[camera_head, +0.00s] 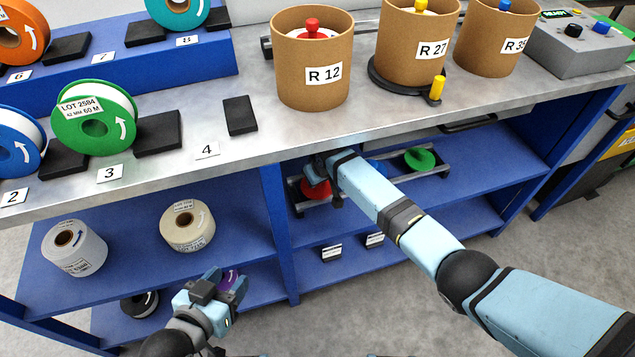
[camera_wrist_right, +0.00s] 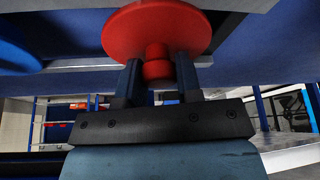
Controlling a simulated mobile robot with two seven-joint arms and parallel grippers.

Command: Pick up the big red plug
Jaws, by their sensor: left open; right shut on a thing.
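The big red plug (camera_head: 309,190) is at the left end of a metal rail rack (camera_head: 436,173) on the shelf under the counter, partly hidden by my right gripper (camera_head: 321,178). In the right wrist view the plug shows as a wide red disc (camera_wrist_right: 157,30) with a round knob (camera_wrist_right: 157,66). My right gripper (camera_wrist_right: 157,85) has its fingers on both sides of the knob and is shut on it. I cannot tell whether the disc still touches the rails. My left gripper (camera_head: 224,284) is open and empty at the lower left, in front of the lower shelf.
A green plug (camera_head: 420,160) and a partly hidden blue plug (camera_head: 377,168) sit on the same rack. Cardboard drums R 12 (camera_head: 312,75), R 27 (camera_head: 415,50) and R 35 (camera_head: 497,40) stand above. Spools fill the left side.

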